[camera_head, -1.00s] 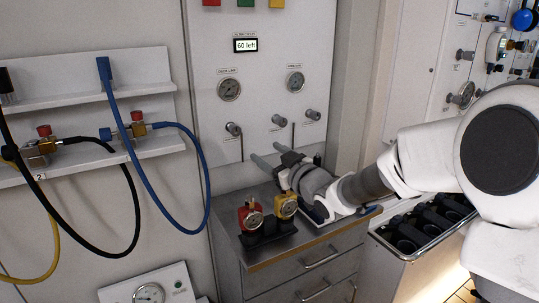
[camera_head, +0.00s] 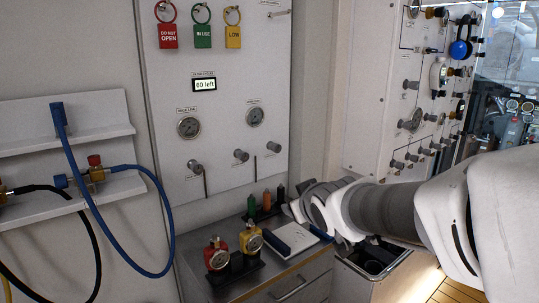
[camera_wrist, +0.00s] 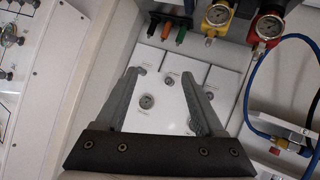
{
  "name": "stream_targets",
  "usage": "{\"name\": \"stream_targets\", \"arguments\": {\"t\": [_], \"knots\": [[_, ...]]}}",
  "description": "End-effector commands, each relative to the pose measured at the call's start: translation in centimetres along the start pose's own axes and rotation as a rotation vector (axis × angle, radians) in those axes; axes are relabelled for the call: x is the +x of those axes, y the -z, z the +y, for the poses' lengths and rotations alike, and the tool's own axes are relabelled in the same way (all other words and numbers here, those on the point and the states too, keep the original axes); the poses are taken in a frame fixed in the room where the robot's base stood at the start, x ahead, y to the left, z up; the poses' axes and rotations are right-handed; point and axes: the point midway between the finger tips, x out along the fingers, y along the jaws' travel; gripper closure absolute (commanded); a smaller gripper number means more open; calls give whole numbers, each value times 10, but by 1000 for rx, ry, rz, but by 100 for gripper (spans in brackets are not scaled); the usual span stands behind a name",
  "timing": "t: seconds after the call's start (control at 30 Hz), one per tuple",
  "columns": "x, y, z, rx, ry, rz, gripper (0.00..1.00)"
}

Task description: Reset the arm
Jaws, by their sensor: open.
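My gripper (camera_wrist: 162,75) is open in the wrist view, with nothing between its two grey fingers. The white panel with gauges lies beyond the fingers, apart from them as far as I can tell. In the head view my arm comes in from the right and its wrist is above the right side of the grey cabinet (camera_head: 310,276). The fingers cannot be made out there. The white panel (camera_head: 225,135) with its "60 left" display (camera_head: 204,85) stands behind the cabinet.
A red gauge (camera_head: 216,255) and a yellow gauge (camera_head: 251,241) stand on the cabinet, beside a white-and-blue flat item (camera_head: 291,238). Green, orange and black pieces stand behind. A blue hose (camera_head: 110,235) hangs at left. A dark-lined bin (camera_head: 372,262) is below my arm.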

Motion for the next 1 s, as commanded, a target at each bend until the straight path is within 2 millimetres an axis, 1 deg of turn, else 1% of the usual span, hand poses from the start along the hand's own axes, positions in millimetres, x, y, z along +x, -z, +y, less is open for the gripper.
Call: {"name": "stream_targets", "arguments": {"t": [0.03, 0.13, 0.27, 0.4, 0.5, 0.6, 0.7, 0.8, 1.0], "knots": [[-19, -5, 8, 21, -23, -39, 30], [-51, -26, 19, 76, -56, -135, 30], [-94, -55, 26, 158, -81, -254, 30], [-141, -88, 23, 253, -78, -375, 30], [-171, -109, 16, 318, -58, -453, 30], [-194, -126, 6, 368, -33, -513, 30], [-209, -137, -1, 402, -11, -554, 30], [-217, -144, -6, 418, 2, -577, 30], [-219, -146, -7, 423, 7, -585, 30]]}}
